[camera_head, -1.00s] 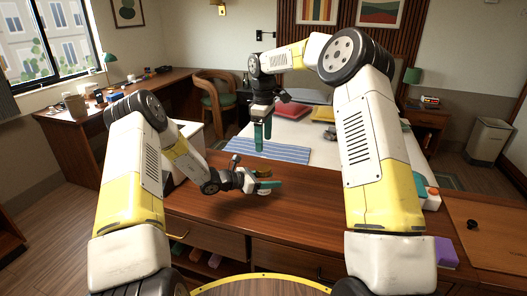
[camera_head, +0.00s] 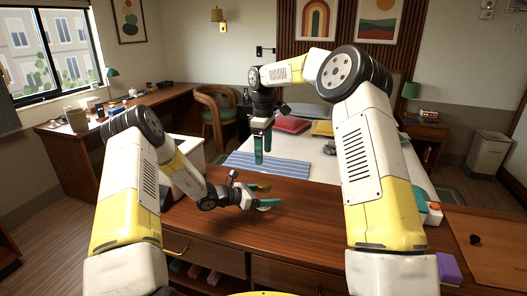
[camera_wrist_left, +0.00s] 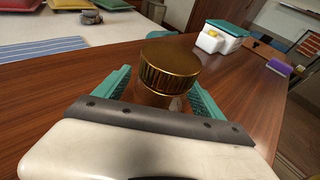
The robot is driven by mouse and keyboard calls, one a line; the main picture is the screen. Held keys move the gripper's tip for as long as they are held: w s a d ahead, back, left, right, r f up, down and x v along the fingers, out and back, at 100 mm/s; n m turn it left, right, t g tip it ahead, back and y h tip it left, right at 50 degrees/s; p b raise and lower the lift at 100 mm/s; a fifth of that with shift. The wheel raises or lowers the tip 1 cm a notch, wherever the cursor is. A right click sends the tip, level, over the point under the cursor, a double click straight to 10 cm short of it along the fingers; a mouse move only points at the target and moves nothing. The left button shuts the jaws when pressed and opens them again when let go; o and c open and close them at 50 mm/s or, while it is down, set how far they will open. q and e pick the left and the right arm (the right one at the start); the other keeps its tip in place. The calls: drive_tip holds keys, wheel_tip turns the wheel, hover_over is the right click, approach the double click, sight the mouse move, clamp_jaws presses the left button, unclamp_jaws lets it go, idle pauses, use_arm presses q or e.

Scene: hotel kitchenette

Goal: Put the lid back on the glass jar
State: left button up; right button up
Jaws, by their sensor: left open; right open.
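A gold lid (camera_wrist_left: 170,62) with a ridged rim sits between the teal fingers of my left gripper in the left wrist view. It shows small in the head view (camera_head: 259,186). Below it is a brownish, see-through-looking patch; I cannot tell whether this is the glass jar, or whether the lid rests on it. My left gripper (camera_head: 266,196) is open, low over the wooden counter, with a finger on either side of the lid. My right gripper (camera_head: 263,157) is open and empty, pointing down over the striped mat's area.
A blue striped mat (camera_head: 285,171) lies on the bed behind the wooden counter (camera_head: 300,218). A teal-lidded white container (camera_wrist_left: 222,34) and a purple block (camera_wrist_left: 278,66) stand toward the counter's right side. The counter's middle is largely clear.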

use_arm(q)
drive_tip(key=v, duration=0.6)
drive_tip(key=shift+s+a+r, duration=0.1)
drive_tip(key=shift+s+a, duration=0.05)
drive_tip(key=shift+a, duration=0.2)
